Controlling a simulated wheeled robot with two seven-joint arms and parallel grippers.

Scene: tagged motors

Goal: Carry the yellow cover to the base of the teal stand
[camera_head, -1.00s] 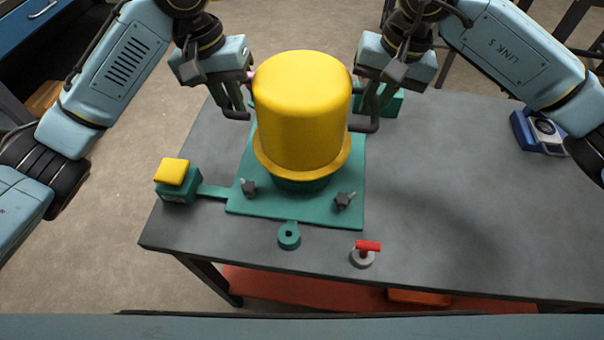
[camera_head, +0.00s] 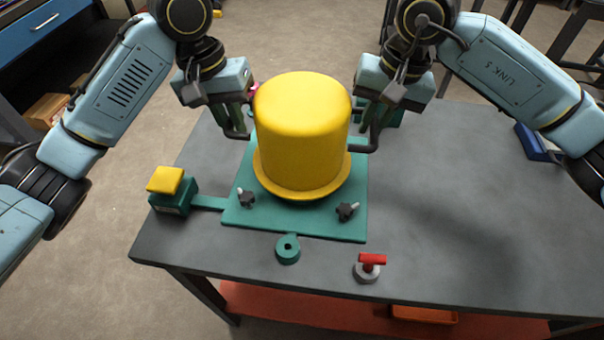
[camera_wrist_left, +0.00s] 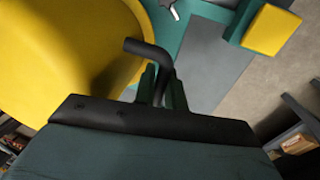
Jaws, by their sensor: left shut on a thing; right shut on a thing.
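The yellow cover (camera_head: 302,130), a domed cylinder with a flared rim, stands upright over the teal stand's flat base (camera_head: 295,222) in the head view. Its rim hides what is under it, so I cannot tell whether it rests there. My left gripper (camera_head: 237,122) is shut on the dark bent handle at the cover's left side. That handle (camera_wrist_left: 150,52) also shows between the fingers in the left wrist view, beside the yellow wall (camera_wrist_left: 60,50). My right gripper (camera_head: 370,128) is shut on the handle at the right side.
Dark clamp knobs (camera_head: 246,198) (camera_head: 347,211) sit on the base's front corners. A teal box with a yellow top (camera_head: 166,181) is at left. A teal ring (camera_head: 288,249) and a red-handled grey piece (camera_head: 369,267) lie in front.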

